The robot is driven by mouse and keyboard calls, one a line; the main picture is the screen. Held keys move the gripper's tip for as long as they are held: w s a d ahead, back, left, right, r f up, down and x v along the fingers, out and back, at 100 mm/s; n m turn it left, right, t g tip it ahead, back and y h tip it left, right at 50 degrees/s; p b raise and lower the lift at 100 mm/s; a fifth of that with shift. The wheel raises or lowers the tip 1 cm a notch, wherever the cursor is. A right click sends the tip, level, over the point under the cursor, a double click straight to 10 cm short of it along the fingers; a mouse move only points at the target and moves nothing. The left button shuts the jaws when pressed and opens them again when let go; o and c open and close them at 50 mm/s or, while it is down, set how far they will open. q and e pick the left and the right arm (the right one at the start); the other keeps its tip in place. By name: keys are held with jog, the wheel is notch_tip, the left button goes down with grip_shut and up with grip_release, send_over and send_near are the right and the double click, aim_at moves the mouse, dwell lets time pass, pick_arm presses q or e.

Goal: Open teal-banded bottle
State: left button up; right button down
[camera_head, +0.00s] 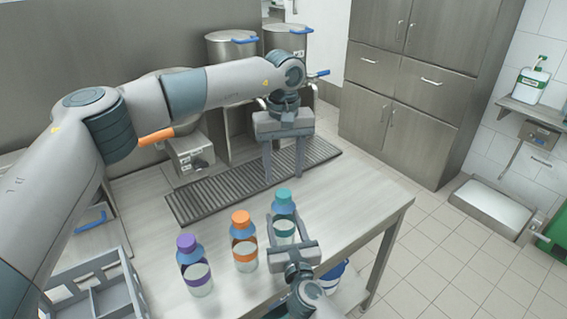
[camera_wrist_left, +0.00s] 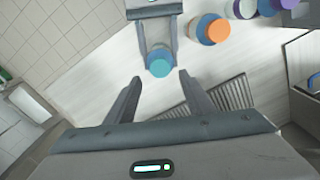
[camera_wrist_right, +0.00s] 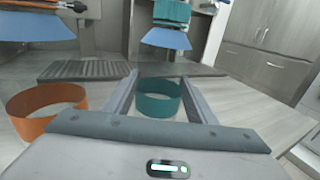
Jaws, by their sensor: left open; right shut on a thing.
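The teal-banded bottle (camera_head: 284,205) stands upright on the table with a teal cap (camera_head: 283,195) on it. My right gripper (camera_head: 283,222) is shut on its body from the front; the teal band (camera_wrist_right: 159,99) shows between the fingers in the right wrist view. My left gripper (camera_head: 284,178) is open and empty, pointing down above and behind the bottle. In the left wrist view the cap (camera_wrist_left: 159,64) lies beyond the gap between the left fingers (camera_wrist_left: 157,85), apart from them.
An orange-banded bottle (camera_head: 243,242) and a purple-banded bottle (camera_head: 194,267) stand to the left on the table (camera_head: 340,205). A slotted drain grate (camera_head: 205,197) lies behind. A grey crate (camera_head: 98,285) is at the lower left. The table's right side is clear.

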aim_at(283, 193)
pick_arm(q)
jog(key=shift+f, duration=3.2)
jog(key=shift+c, duration=0.5)
jog(key=c, duration=1)
